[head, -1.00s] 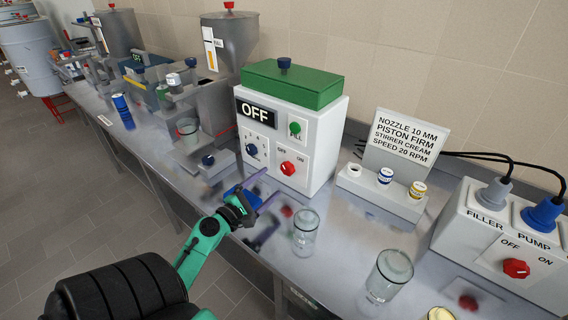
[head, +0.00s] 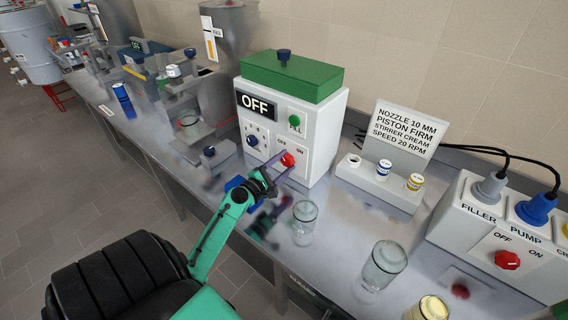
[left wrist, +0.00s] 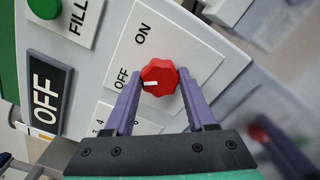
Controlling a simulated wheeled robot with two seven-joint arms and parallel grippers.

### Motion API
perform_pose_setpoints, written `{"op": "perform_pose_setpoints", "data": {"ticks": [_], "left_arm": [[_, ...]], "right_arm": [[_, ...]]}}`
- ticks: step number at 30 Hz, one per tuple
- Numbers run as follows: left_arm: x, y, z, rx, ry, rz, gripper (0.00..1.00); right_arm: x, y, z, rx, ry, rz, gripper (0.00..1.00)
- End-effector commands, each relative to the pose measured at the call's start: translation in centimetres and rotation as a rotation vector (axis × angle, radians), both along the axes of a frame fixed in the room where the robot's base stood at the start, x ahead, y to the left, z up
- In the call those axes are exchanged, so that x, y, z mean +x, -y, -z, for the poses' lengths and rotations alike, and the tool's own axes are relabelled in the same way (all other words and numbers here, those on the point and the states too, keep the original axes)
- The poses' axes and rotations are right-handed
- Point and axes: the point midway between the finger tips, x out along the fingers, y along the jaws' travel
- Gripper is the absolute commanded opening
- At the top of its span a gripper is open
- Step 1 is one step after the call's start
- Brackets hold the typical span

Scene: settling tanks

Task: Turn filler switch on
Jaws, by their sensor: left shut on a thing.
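The filler box (head: 322,130) is white with a green lid and stands on the steel bench. Its display (head: 257,106) reads OFF. The red knob (head: 287,159) on its front panel lies between OFF and ON labels. In the left wrist view the red knob (left wrist: 159,78) has its white mark toward OFF. My left gripper (head: 275,167) is at the knob; in the left wrist view its purple fingers (left wrist: 159,88) are on both sides of the knob, shut on it. My right gripper is not in view.
A green FILL button (head: 294,120) and a dark blue dial (head: 252,140) are beside the knob. Glass jars (head: 304,222) (head: 384,265) stand on the bench to the right. A second box (head: 505,235) labelled FILLER and PUMP has another red knob.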

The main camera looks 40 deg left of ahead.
Motion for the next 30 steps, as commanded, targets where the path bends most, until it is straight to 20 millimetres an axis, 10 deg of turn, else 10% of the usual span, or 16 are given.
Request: {"op": "perform_pose_setpoints", "data": {"ticks": [30], "left_arm": [[0.0,0.1,0.4,0.69,-0.018,0.004,0.0]], "right_arm": [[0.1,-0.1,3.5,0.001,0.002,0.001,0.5]]}}
